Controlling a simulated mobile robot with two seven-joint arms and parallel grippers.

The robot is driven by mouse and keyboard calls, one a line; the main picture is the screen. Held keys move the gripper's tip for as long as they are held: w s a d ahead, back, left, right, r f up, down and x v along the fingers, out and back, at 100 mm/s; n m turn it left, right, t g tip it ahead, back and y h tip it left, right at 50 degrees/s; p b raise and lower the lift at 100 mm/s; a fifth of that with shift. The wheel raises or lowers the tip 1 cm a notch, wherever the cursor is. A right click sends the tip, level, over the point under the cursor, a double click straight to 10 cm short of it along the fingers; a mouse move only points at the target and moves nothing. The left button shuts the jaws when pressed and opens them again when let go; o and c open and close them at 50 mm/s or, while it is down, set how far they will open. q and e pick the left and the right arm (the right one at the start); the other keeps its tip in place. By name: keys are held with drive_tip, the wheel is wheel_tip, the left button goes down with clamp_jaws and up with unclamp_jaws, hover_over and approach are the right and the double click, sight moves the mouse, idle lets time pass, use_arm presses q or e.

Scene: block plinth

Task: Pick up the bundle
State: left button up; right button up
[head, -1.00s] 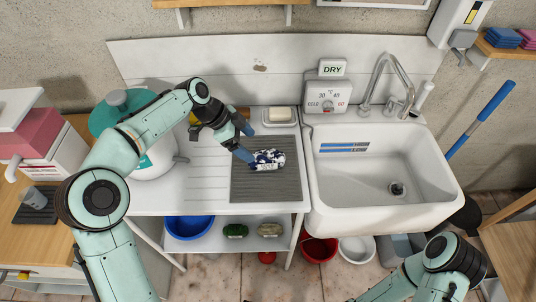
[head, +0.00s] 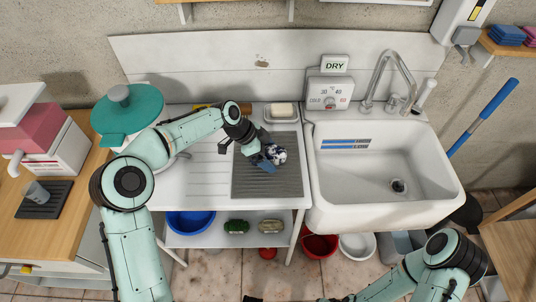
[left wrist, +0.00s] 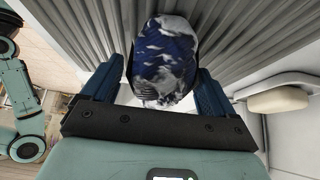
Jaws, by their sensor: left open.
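The bundle (head: 279,156) is a rounded blue and white patterned cloth lump on the grey ribbed mat (head: 285,186) beside the sink. My left gripper (head: 268,153) is low over the mat at the bundle's left side and partly hides it. In the left wrist view the bundle (left wrist: 165,58) sits between the two blue fingers of the open gripper (left wrist: 160,84), one finger on each side. Whether the fingers touch it I cannot tell. My right arm shows at the lower right; its gripper cannot be made out.
The sink (head: 375,170) is right of the mat. A soap dish (head: 281,116) stands behind it. A teal-lidded pot (head: 125,112) is at the left. Below, a shelf holds a blue bowl (head: 190,222) and a green bundle (head: 236,227).

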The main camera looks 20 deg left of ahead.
sight(268, 149)
use_arm(q)
drive_tip(key=c, duration=1.2)
drive_tip(key=shift+r, duration=0.1)
drive_tip(key=shift+c, duration=0.2)
wheel_tip(268, 149, up, 18)
drive_tip(key=shift+f+p, duration=0.1)
drive_tip(key=shift+p, duration=1.15)
use_arm(e)
drive_tip(key=w+r, duration=0.1)
drive_tip(key=r, duration=0.2)
drive_tip(key=shift+w, duration=0.35)
